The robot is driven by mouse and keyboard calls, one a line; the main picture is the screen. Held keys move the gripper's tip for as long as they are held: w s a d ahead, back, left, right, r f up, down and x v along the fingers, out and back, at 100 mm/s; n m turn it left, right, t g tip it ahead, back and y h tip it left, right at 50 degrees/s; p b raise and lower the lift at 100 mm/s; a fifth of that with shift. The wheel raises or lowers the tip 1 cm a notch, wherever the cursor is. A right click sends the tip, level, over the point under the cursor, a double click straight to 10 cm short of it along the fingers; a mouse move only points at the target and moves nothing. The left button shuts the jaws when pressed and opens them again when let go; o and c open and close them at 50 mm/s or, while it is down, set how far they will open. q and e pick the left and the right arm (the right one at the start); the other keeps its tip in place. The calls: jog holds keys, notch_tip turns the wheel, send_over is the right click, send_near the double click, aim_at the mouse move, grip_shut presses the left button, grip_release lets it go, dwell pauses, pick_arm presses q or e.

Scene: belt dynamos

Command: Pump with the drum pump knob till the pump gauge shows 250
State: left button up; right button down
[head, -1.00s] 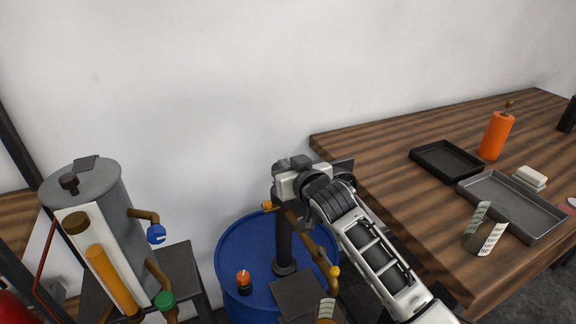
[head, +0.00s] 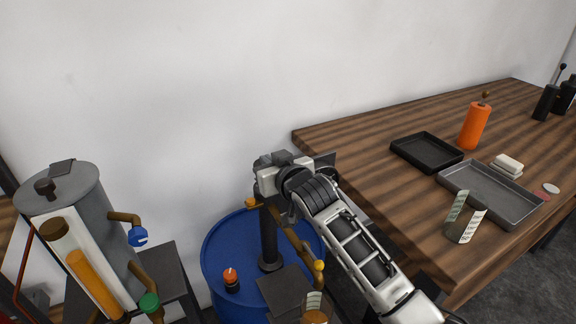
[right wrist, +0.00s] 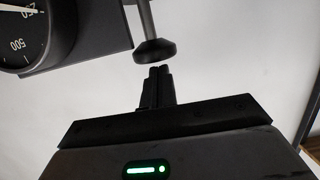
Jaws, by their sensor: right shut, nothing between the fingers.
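The drum pump (head: 267,240) is a dark upright column on the blue drum (head: 222,252). My right gripper (head: 268,172) is at the top of this column in the head view and hides much of the pump's head. In the right wrist view, the black pump knob (right wrist: 154,51) sits on the end of a grey rod. The shut fingertips of my right gripper (right wrist: 158,70) are close to the knob, with nothing between them; whether they touch it I cannot tell. The pump gauge (right wrist: 30,40) is cut off at the upper left; its white needle appears near the 250 mark. My left gripper is out of view.
A grey tank (head: 80,205) with a sight tube and coloured valves stands at the left. The wooden table (head: 350,150) at the right holds a black tray (head: 425,153), a grey tray (head: 490,195) and an orange bottle (head: 474,126). The wall is close behind the drum.

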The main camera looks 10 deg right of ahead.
jog(key=b+v, duration=0.1)
jog(key=v, duration=0.9)
dwell(0.7)
jog(key=shift+f, duration=0.1)
